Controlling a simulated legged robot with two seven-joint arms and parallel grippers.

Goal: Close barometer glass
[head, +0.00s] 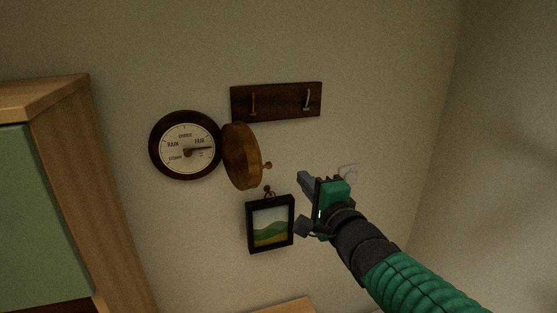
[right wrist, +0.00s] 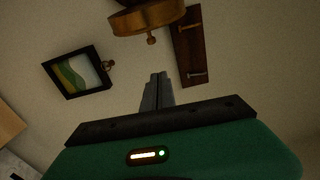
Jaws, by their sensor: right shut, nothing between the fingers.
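The barometer (head: 187,146) hangs on the wall in the head view, with a dark round rim and a pale dial. Its glass cover (head: 241,156), in a brass-coloured ring, stands swung open to the right, hinged at the barometer's right side. A small knob (head: 267,165) sticks out from it. The cover also shows at the top of the right wrist view (right wrist: 147,17). My right gripper (head: 302,178) is shut and empty, to the right of the cover and a little below the knob, apart from it. Its closed fingers show in the right wrist view (right wrist: 157,92). My left gripper is not in view.
A dark hook board (head: 276,101) is above right of the cover. A small framed landscape picture (head: 271,224) hangs below it, close to my right gripper. A wooden cabinet (head: 62,180) stands at the left. The wall at the right is mostly bare.

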